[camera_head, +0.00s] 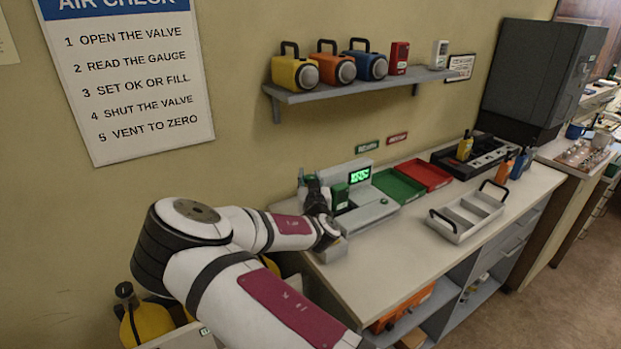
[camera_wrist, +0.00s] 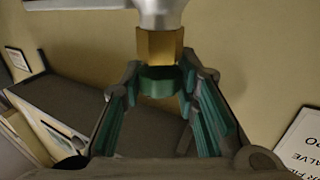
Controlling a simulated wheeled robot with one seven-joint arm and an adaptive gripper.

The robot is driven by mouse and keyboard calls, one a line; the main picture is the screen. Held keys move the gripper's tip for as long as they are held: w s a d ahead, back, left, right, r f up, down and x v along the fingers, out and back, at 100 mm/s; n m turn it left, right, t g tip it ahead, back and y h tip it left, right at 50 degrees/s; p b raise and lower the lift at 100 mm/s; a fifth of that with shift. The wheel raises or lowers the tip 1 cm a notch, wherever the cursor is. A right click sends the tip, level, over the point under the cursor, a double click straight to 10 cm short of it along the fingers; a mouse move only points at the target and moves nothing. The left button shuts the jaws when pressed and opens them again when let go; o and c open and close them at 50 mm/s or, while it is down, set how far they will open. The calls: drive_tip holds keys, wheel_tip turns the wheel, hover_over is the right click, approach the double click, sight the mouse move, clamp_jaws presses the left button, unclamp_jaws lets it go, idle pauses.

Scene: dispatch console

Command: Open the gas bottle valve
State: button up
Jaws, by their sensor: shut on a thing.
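In the wrist view a green round knob (camera_wrist: 158,82) sits against a brass hex fitting (camera_wrist: 160,45), under a pale rounded metal body (camera_wrist: 160,12). My gripper (camera_wrist: 160,90) has its teal-padded fingers on both sides of the green knob and is shut on it. In the head view my gripper (camera_head: 318,196) is at the left end of the counter, beside the unit with a green lit display (camera_head: 360,175). What it holds is mostly hidden there by my arm. A yellow bottle (camera_head: 147,322) with a black top stands at the lower left.
Green (camera_head: 398,186) and red (camera_head: 425,174) trays lie on the counter (camera_head: 400,255), with a grey handled tray (camera_head: 466,212) to their right. A shelf (camera_head: 355,86) with coloured canisters hangs above. The counter's front middle is clear. An instruction sign (camera_head: 130,85) is on the wall.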

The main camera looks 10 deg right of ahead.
clamp_jaws()
drive_tip(key=o, duration=1.2)
unclamp_jaws()
drive_tip(key=shift+c, duration=0.2)
drive_tip(key=s+a, duration=0.1)
drive_tip(key=s, duration=1.1)
drive_tip(key=shift+a, duration=0.35)
